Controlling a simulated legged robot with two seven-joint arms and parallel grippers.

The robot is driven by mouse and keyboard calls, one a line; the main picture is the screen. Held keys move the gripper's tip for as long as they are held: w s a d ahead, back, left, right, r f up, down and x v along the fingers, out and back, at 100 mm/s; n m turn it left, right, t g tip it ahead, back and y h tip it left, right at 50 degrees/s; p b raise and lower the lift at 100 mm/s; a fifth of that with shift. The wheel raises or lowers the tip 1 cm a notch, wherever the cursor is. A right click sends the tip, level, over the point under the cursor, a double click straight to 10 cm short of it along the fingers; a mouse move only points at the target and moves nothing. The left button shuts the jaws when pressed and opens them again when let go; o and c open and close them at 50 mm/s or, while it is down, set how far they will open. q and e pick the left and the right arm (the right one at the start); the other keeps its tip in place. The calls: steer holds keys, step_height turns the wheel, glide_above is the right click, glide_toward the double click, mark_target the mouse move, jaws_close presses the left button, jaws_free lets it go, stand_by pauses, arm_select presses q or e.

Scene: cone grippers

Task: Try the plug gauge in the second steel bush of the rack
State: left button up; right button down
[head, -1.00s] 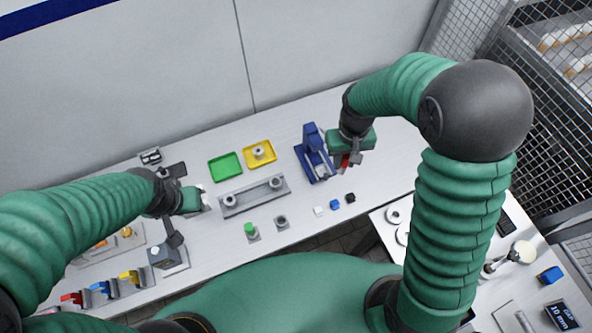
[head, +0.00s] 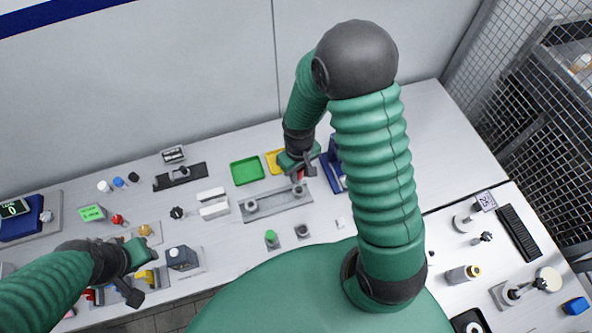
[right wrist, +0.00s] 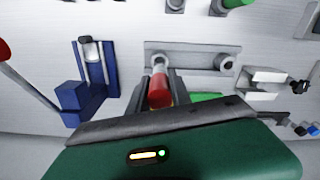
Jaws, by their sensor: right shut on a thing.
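My right gripper (head: 299,176) is shut on the red-handled plug gauge (right wrist: 159,90), above the right end of the grey rack (head: 275,208). In the right wrist view the gauge's steel end points at the right-end bush and overlaps it; I cannot tell whether it has entered. That steel bush (head: 299,190) shows just below the gripper in the head view. The other steel bush (head: 252,205) stands at the rack's left end and also shows in the right wrist view (right wrist: 226,62). My left gripper (head: 145,250) is at the lower left; its fingers are too unclear to read.
A blue stand (head: 333,168) is close right of my right gripper. A green tray (head: 247,171) and a partly hidden yellow tray (head: 274,160) lie behind the rack. White blocks (head: 213,203) lie left of it. A green-topped piece (head: 271,238) and a grey bush (head: 302,231) stand in front.

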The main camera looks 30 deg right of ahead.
steer(key=shift+d, duration=0.1)
steer(key=shift+f, duration=0.3)
step_height(320, 180, down, 4)
steer(key=b, duration=0.3)
steer(key=shift+w+f, duration=0.1)
steer(key=shift+f, duration=0.05)
stand_by(0.4)
stand_by(0.8)
steer(key=shift+f+b, duration=1.1)
steer(key=shift+f, duration=0.85)
stand_by(0.5)
